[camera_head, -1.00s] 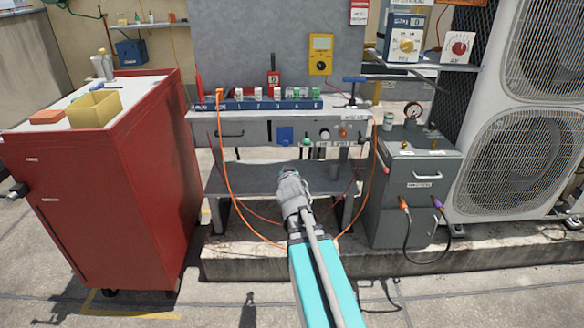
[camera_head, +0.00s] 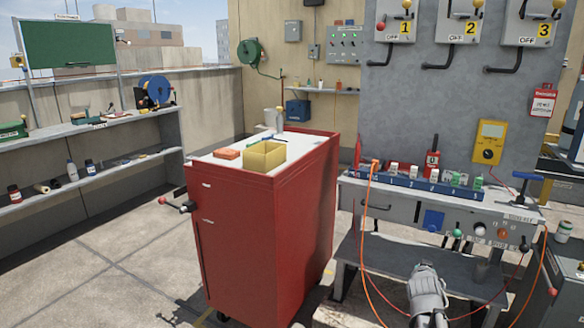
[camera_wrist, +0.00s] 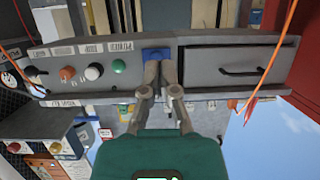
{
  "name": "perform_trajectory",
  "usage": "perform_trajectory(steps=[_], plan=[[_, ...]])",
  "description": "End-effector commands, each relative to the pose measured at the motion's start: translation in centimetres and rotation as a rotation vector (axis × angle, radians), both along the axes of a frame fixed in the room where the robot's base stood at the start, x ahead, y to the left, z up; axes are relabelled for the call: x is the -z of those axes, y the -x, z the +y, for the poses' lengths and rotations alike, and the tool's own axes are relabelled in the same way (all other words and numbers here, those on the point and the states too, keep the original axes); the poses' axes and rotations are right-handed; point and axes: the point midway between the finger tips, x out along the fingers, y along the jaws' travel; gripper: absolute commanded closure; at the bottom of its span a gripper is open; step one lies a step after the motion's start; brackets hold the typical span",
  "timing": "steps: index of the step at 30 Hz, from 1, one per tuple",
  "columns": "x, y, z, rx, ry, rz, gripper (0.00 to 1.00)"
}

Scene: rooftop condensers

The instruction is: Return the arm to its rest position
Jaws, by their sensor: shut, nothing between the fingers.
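My gripper (camera_wrist: 160,66) is shut and empty in the wrist view, its two fingers close together. Their tips overlap a blue square (camera_wrist: 155,53) on the front of the grey workbench (camera_wrist: 200,42); I cannot tell whether they touch it. The wrist picture is upside down. In the head view the grey wrist end of my arm shows at the bottom right, just below the same blue square (camera_head: 433,221). The fingertips are hidden there, and most of my arm is below the frame.
A red cabinet (camera_head: 265,230) with a yellow bin (camera_head: 265,155) stands left of the workbench. Shelves (camera_head: 100,125) line the left wall. Orange cables (camera_head: 368,230) hang in front of the bench near my arm. The floor (camera_head: 110,260) left of the cabinet is clear.

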Motion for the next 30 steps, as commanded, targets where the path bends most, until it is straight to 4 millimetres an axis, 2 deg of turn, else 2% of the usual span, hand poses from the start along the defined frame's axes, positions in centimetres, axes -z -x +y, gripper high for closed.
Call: perform_trajectory(steps=[8, 14, 18, 24, 30], plan=[[5.1, 2.3, 6.0, -0.030, -0.096, 0.310, 1.00], [8.5, 5.4, 11.3, -0.096, -0.165, 0.565, 1.00], [10.3, 8.1, 15.1, -0.165, -0.209, 0.748, 1.00], [11.6, 11.6, 19.3, -0.260, -0.251, 0.950, 1.00], [12.1, 14.1, 21.9, -0.333, -0.276, 1.084, 1.00]])
